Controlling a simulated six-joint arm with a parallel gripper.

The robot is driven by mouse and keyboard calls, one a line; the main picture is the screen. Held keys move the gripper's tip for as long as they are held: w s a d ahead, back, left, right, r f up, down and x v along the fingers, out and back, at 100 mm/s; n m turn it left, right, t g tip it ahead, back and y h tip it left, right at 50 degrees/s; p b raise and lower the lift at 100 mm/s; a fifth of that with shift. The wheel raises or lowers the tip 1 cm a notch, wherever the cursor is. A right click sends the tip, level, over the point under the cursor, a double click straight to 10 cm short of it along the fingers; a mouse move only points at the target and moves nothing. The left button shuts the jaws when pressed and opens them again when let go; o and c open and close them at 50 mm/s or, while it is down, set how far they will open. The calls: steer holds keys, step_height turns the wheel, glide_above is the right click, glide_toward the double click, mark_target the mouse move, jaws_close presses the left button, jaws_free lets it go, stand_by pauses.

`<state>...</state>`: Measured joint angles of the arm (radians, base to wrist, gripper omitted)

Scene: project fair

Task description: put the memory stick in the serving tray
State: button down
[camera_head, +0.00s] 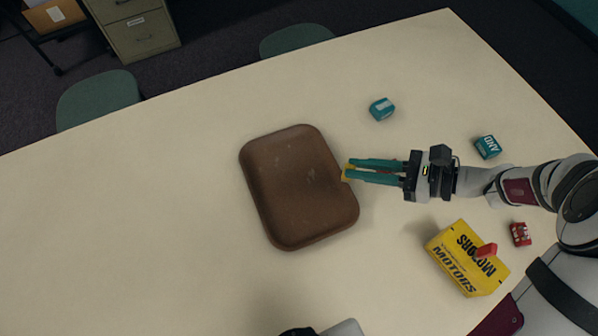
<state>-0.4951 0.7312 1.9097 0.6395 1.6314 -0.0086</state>
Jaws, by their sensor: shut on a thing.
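The serving tray (263,207) is a brown, rounded, shallow tray lying on the table near the middle of the view. My gripper (347,172) comes in from the right, its long teal fingers pointing left, with the tips at the tray's right rim.
A teal block (382,109) lies behind my gripper, and another (487,146) stands beyond my wrist. A yellow MOTORS box (467,262) with a red piece (486,250) and a small red object (520,234) are at the lower right. The table (150,210) left of the tray is clear.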

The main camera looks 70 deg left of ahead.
steer(key=s+a+f, duration=0.2)
steer(key=f, duration=0.1)
steer(key=s+a+f, duration=0.3)
steer(key=f, duration=0.1)
steer(key=s+a+f, duration=0.2)
steer(key=a+f, duration=0.1)
steer(key=shift+s+f, duration=0.2)
steer(key=shift+f, duration=0.1)
steer(key=c, duration=0.9)
jaws_free()
steer(key=shift+f, duration=0.1)
steer(key=shift+o, duration=0.2)
